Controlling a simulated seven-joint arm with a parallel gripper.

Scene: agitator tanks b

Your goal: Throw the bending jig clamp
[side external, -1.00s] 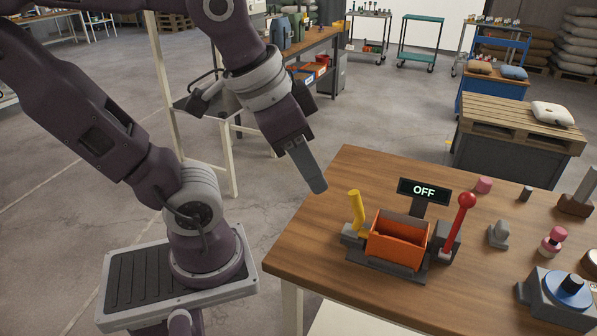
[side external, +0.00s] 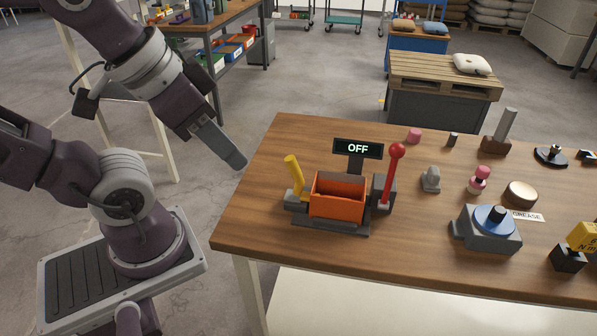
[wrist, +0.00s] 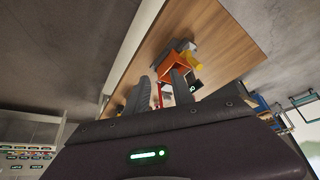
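On the wooden table, a dark base carries an orange open box (side external: 337,198). A yellow handle (side external: 293,175) stands tilted at its left and a red ball-topped lever (side external: 394,175) stands upright at its right. A black sign (side external: 358,149) behind it reads OFF. I cannot tell which handle is the bending jig clamp. My gripper (side external: 236,161) hangs in the air left of the yellow handle, apart from everything. In the wrist view, my gripper (wrist: 161,78) has its two fingers apart with nothing held; the orange box (wrist: 175,73) shows beyond them, partly hidden.
Right of the box, the table (side external: 255,222) holds a small grey switch (side external: 431,179), a pink knob (side external: 479,179), a blue-topped grey unit (side external: 491,225) and a round tan-topped button (side external: 520,193) near a GREASE label. The table's left end is clear.

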